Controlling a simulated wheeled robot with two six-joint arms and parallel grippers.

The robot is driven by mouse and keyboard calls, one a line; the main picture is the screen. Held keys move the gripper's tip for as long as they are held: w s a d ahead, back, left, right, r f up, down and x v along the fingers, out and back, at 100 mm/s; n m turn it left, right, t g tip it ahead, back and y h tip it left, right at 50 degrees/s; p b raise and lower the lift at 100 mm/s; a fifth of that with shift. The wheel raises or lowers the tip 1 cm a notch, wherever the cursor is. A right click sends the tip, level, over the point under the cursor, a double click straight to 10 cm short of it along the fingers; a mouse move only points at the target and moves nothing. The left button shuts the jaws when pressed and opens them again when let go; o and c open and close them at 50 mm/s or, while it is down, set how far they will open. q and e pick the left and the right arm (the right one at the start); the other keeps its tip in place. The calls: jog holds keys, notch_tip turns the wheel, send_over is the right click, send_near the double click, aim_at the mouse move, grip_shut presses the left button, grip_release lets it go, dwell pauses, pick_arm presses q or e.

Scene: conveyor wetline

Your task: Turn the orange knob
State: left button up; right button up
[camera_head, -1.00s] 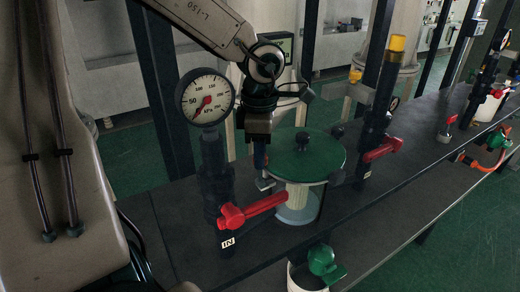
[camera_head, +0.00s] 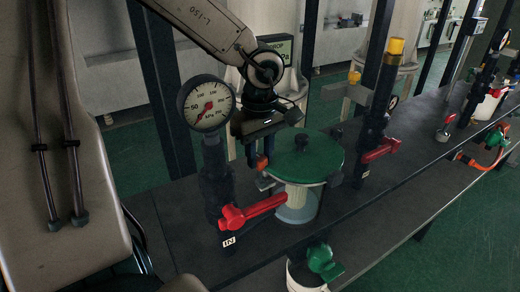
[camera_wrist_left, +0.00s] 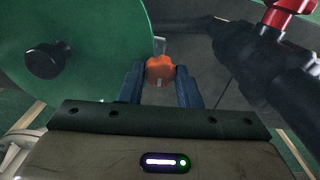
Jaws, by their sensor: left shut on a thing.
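The orange knob (camera_wrist_left: 160,70) shows in the left wrist view between the two blue fingers of my left gripper (camera_wrist_left: 160,82), with a pale mark on its face. The fingers are shut on it. In the head view my left gripper (camera_head: 261,158) points down just behind the pressure gauge, beside the green round lid, and a small part of the orange knob (camera_head: 262,163) shows between its fingers. My right gripper is not in view.
The pressure gauge (camera_head: 208,104) on a dark pipe stands close to my left wrist. The green lid (camera_head: 305,158) with a black knob sits to the right. A red lever valve (camera_head: 250,211) is in front. More valves and pipes line the dark bench (camera_head: 400,198) to the right.

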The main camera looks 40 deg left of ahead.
pick_arm(q)
jog(key=shift+m, duration=0.7)
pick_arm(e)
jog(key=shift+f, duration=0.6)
pick_arm(q)
jog(key=o, duration=1)
jog(key=shift+r, duration=0.1)
